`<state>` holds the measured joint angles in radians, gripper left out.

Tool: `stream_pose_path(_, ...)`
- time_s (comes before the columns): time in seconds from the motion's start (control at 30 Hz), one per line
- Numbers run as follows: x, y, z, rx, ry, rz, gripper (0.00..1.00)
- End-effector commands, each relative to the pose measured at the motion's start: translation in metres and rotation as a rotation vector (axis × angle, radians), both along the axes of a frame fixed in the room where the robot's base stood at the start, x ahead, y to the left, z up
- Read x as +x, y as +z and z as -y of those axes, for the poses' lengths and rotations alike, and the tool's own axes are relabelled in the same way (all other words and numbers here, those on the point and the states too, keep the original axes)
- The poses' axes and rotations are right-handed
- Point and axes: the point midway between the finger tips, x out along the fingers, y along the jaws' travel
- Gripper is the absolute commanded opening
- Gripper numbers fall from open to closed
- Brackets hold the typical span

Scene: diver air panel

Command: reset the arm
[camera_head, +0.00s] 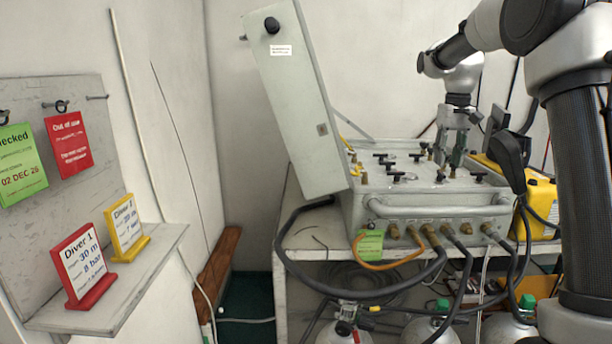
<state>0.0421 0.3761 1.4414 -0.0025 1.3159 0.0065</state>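My gripper (452,158) hangs from my arm at the upper right, pointing down over the right part of the grey air panel (440,198). Its fingers are small in this view, and I cannot tell whether they are open or shut, or whether they touch a knob. The panel lies on a bench, with several black knobs and brass fittings on its top. Its grey lid (292,110) stands open at the left, tilted a little.
A yellow case (541,198) stands right of the panel. Hoses hang from the panel front above gas cylinders (430,330). At left, a shelf (130,285) holds a red-framed card (84,266) and a yellow-framed card (124,227); green (20,163) and red (68,145) tags hang above.

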Motion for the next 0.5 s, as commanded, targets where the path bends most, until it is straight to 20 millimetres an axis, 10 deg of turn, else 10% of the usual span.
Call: stream_pose_path(0.5, -0.132, -0.015, -0.01, 0.001, 0.011, 0.042, 0.34)
